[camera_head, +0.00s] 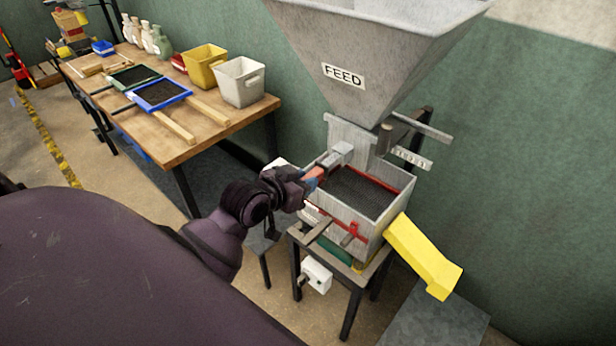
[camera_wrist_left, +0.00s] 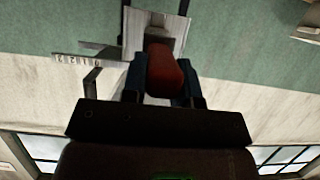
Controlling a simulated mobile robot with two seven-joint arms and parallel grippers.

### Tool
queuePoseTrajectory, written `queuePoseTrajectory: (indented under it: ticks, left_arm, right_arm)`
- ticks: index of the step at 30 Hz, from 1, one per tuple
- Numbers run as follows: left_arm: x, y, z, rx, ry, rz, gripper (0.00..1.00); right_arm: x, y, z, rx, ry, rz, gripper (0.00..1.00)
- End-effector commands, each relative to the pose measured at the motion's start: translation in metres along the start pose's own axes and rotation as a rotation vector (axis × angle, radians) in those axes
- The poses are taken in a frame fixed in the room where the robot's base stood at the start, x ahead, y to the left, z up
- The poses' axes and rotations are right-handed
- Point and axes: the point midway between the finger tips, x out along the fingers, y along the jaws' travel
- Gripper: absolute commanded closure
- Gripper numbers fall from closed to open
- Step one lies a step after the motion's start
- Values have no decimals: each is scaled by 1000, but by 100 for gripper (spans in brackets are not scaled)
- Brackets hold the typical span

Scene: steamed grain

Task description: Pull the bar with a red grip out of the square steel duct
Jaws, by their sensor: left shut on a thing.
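The square steel duct (camera_head: 347,129) hangs under the grey hopper marked FEED, above a sieve box. A grey steel bar (camera_head: 341,153) slants out of the duct's front toward my left gripper. Its red grip (camera_head: 314,172) is at the near end, and the red grip (camera_wrist_left: 164,72) also fills the middle of the left wrist view. My left gripper (camera_head: 311,180) is shut on the red grip, with a blue finger on each side of it (camera_wrist_left: 162,84). How much of the bar is inside the duct is hidden. My right gripper is not in view.
The sieve box (camera_head: 391,215) with dark mesh stands just below the bar on a metal stand. A yellow chute (camera_head: 424,258) slopes off its right side. The hopper (camera_head: 368,45) is overhead. A wooden table (camera_head: 195,143) with trays and bins stands at the left.

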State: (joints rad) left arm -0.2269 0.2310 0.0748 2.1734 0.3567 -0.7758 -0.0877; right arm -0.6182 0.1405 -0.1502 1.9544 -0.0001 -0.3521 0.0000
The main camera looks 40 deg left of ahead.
Motion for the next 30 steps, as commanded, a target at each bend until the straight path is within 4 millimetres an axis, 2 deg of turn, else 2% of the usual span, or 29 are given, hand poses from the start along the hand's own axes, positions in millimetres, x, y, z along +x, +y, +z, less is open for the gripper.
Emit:
queuePoseTrajectory:
  ticks: [21,30]
  left_arm:
    - [-37,0,14,2,3,0,100]
    - [-41,0,16,1,3,0,100]
  right_arm:
    - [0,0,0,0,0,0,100]
    - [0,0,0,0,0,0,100]
